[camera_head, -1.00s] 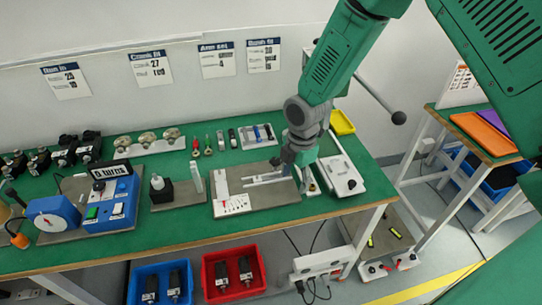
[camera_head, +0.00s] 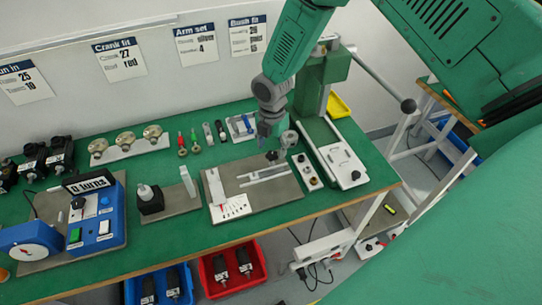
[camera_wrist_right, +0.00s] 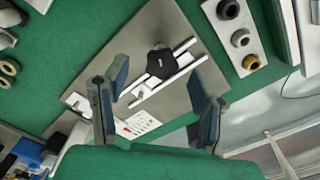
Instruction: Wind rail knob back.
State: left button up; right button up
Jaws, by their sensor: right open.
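The rail knob (camera_wrist_right: 160,63) is a black lobed knob on a pale two-bar rail (camera_wrist_right: 177,72), which lies on a grey plate (camera_wrist_right: 205,55). In the head view the knob (camera_head: 272,156) shows small, near the rail's right end, just below my right gripper (camera_head: 267,138). In the right wrist view my right gripper (camera_wrist_right: 158,82) is open, its two blue-padded fingers apart with the rail and knob seen between and beyond them. No contact with the knob shows. A white scale card with red marks (camera_head: 231,208) lies at the rail's left end. My left gripper is not in view.
A strip with several bushings (camera_head: 306,170) lies right of the plate, beside a green press (camera_head: 320,75) with a white base and long lever. Hand tools lie behind.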

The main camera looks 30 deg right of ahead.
aim_at(272, 154)
jog(key=shift+f, duration=2.5)
jog(key=shift+s, duration=0.1)
grip_shut()
